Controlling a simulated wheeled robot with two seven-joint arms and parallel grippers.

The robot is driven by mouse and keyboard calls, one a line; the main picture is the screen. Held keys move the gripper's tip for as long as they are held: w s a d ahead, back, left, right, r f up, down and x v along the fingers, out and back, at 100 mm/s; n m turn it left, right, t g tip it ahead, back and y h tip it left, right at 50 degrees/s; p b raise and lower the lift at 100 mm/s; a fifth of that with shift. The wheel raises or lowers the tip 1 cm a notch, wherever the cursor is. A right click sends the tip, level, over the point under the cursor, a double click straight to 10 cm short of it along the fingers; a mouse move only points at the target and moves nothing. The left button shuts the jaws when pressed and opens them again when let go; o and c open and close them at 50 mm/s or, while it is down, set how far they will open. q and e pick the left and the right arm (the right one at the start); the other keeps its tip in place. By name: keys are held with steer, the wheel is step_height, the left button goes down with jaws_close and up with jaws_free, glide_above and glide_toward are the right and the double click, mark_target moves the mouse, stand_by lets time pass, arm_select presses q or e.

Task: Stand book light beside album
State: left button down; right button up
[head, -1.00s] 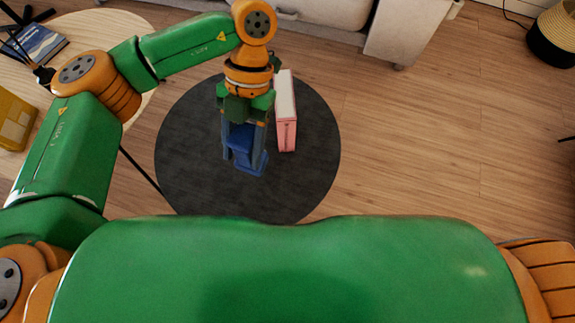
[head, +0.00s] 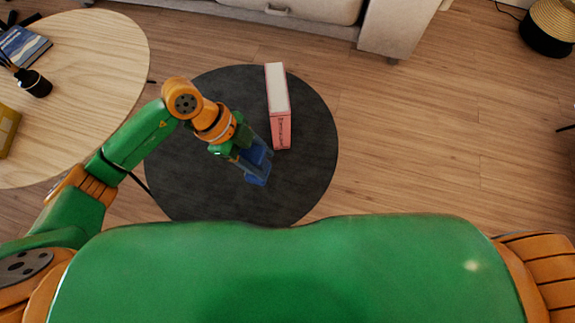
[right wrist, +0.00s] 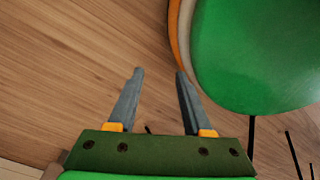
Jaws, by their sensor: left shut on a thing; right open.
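The album (head: 281,132) is a pink, box-like volume with a pale top. It stands on the dark round surface (head: 205,95) in the head view. My left gripper (head: 259,163) is just left of and nearer than the album's near end, tilted, and shut on the blue book light (head: 257,179). Fingers and arm hide part of the light, so I cannot tell whether its base touches the surface. My right gripper (right wrist: 160,75) is open and empty in the right wrist view, with wood floor behind it.
A pale wooden round table (head: 95,60) at left holds a blue book (head: 24,44), a black pot (head: 34,83) and a yellow item (head: 7,125). A pale sofa (head: 400,28) stands at the back and a basket (head: 548,28) at far right.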

arm_select(q)
steer(key=d+f+b, duration=0.1)
steer(key=d+f, duration=0.1)
steer(key=f, duration=0.1)
steer(key=w+d+f+b, duration=0.1)
steer(key=d+f+b, duration=0.1)
steer(key=f, duration=0.1)
steer(key=w+d+f+b, duration=0.1)
steer(key=d+f, duration=0.1)
steer(key=f, duration=0.2)
steer(key=shift+s, duration=0.1)
arm_select(e)
steer(key=shift+t, duration=0.3)
steer(key=w+d+f, duration=0.2)
steer(key=d+f, duration=0.1)
steer(key=f, duration=0.1)
steer(key=shift+w, duration=0.4)
arm_select(q)
steer(key=shift+c, duration=1.3)
jaws_free()
arm_select(e)
steer(key=shift+w+a, duration=0.1)
steer(key=shift+a, duration=0.05)
arm_select(q)
steer(key=shift+r, duration=0.15)
